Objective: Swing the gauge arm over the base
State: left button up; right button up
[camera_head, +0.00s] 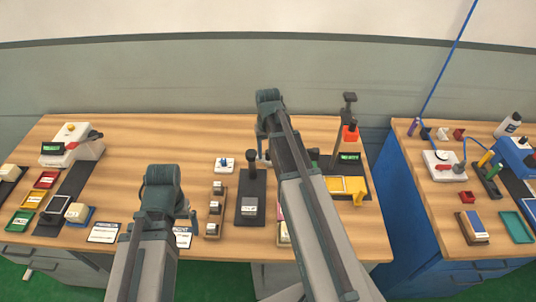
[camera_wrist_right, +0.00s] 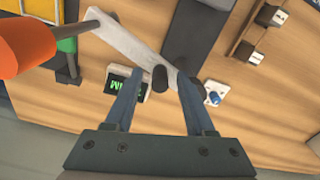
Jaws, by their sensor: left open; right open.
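The gauge arm (camera_wrist_right: 130,45), a flat silver bar, shows in the right wrist view. It slants away from the dark base (camera_wrist_right: 198,35) and lies off to its side. A black knob stands up near its end by the base. My right gripper (camera_wrist_right: 162,82) is open, with its fingertips on either side of the knob. In the head view my right arm hides most of the bar. The base (camera_head: 251,185) there is a dark plate with a grey block (camera_head: 249,208) and a black-topped post. My left gripper (camera_head: 163,190) is over the table's front left, its fingers mostly hidden.
A device with an orange part (camera_head: 350,133) and a yellow tray (camera_head: 335,184) stands right of my right arm. A small box with a green display (camera_wrist_right: 125,85) is close to my fingers. Small blocks (camera_head: 214,207) line the base's left. Table space is clear behind.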

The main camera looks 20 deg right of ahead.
grip_shut()
dwell(1.4)
